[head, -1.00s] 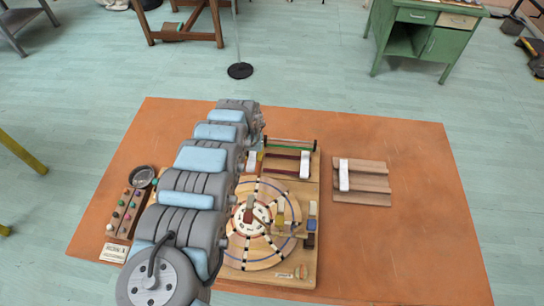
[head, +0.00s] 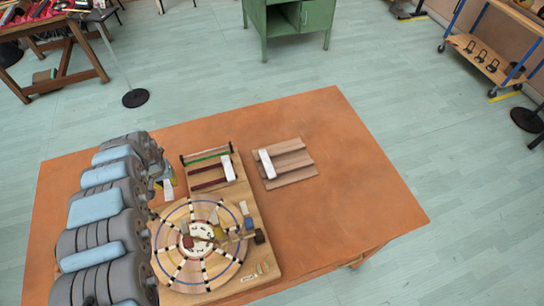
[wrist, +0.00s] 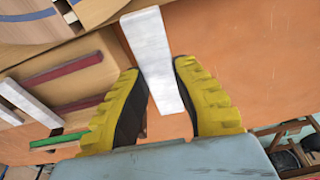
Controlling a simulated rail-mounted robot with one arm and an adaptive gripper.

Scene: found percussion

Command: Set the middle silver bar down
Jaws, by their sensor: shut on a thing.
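A pale silver bar (wrist: 152,50) is between the two yellow, black-padded fingers of my gripper (wrist: 159,100) in the wrist view. The fingers are shut on it. In the head view the bar (head: 168,188) shows only small beside my gripper (head: 163,178), at the left edge of the wooden game board, partly hidden by my arm. Orange tabletop shows behind the bar in the wrist view; I cannot tell whether it touches anything below. A second silver bar (head: 228,168) lies across dark red strips on the board. A third (head: 267,163) lies across a slatted wooden rack.
The board (head: 262,245) carries a round wheel (head: 177,262) with dark marks and several small blocks. The slatted rack (head: 293,161) stands right of the board. The orange table (head: 350,170) is clear to the right and behind. A green desk (head: 315,22) stands beyond it.

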